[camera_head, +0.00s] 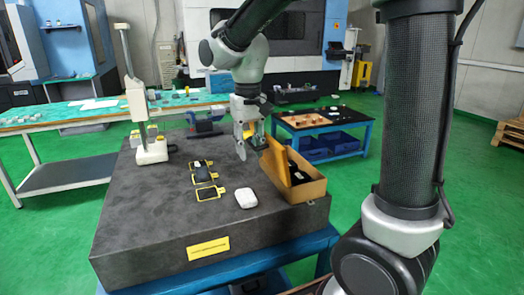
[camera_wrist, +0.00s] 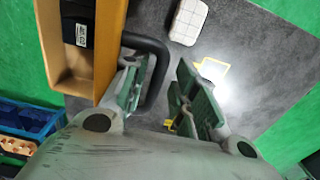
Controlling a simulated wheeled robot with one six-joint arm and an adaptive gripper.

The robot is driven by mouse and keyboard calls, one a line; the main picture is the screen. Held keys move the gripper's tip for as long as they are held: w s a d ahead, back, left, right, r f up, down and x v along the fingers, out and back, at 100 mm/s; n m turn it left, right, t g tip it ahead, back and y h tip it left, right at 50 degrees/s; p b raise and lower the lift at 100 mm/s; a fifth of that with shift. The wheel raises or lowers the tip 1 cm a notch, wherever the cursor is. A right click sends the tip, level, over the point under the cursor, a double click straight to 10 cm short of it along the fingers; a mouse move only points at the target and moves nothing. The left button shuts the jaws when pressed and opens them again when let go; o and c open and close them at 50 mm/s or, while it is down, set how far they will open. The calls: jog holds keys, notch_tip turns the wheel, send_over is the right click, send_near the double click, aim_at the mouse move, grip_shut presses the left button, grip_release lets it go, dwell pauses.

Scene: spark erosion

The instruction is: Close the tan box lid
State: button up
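The tan box (camera_head: 308,190) sits at the right edge of the dark granite table, with dark items inside. Its lid (camera_head: 276,161) stands up, tilted, along the box's left side. In the wrist view the box (camera_wrist: 72,88) is at upper left, holding a black item with a white label, and the lid (camera_wrist: 112,48) shows nearly edge-on. My gripper (camera_head: 249,149) is beside the lid's far end, on its outer side. Its fingers (camera_wrist: 163,76) are apart with nothing visibly held. Whether a finger touches the lid is unclear. A black curved bar (camera_wrist: 157,60) shows by the left finger.
A white case (camera_head: 245,198) lies left of the box; it also shows in the wrist view (camera_wrist: 188,21). Yellow-framed gauges (camera_head: 203,172) lie further left, near a height stand (camera_head: 152,150). The granite table's (camera_head: 150,215) front left is clear.

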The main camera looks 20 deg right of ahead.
grip_shut()
jog(key=shift+d+r, duration=0.65)
jog(key=shift+d, duration=0.15)
jog(key=shift+d+r, duration=0.25)
jog(key=shift+d, duration=0.2)
jog(key=shift+d+r, duration=0.2)
jog(key=shift+d, duration=0.35)
